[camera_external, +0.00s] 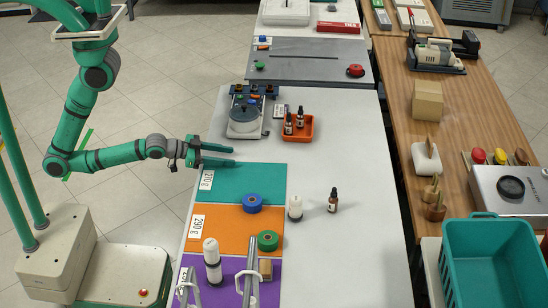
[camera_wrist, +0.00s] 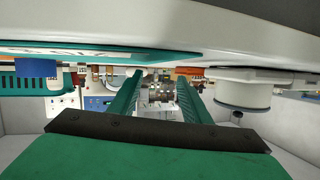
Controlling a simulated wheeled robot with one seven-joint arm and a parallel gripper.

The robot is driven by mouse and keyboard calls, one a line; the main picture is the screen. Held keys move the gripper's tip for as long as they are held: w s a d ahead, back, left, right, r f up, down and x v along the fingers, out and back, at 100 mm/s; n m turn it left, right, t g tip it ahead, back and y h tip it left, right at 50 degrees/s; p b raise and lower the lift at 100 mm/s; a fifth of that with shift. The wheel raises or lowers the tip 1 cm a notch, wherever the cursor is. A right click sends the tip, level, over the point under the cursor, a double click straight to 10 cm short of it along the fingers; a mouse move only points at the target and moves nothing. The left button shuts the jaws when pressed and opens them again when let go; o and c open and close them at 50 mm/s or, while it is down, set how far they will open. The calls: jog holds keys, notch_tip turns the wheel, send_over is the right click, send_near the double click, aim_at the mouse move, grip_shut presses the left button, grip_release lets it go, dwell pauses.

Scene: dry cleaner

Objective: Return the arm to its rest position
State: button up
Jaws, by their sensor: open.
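My green arm reaches in from the left in the outside view. My gripper (camera_external: 234,156) is at the left side of the white table (camera_external: 345,225), its two green fingers spread apart and pointing right, with nothing between them. It appears just beyond the far edge of the teal mat (camera_external: 250,180), marked 270 g; its height above the table is hard to tell. In the wrist view the two fingers of my gripper (camera_wrist: 158,90) stand apart with an empty gap. The table surface fills the top of that view, which looks turned over.
A scale (camera_external: 245,122) and an orange tray (camera_external: 304,134) with small bottles stand beyond the fingers. A blue roll (camera_external: 252,203), green roll (camera_external: 268,240), white bottle (camera_external: 295,207) and brown bottle (camera_external: 333,200) stand nearer.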

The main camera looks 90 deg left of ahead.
jog(key=s+d+r+h, duration=0.1)
jog(key=s+d, duration=0.3)
jog(key=s, duration=0.6)
jog(key=s+d+r+m+t+h, duration=0.1)
jog(key=s+d, duration=0.3)
jog(key=s, duration=0.6)
jog(key=shift+s+r+m+h, duration=0.2)
jog(key=shift+r+m+h, duration=0.1)
jog(key=shift+r+h, duration=0.3)
jog(key=shift+f, duration=0.1)
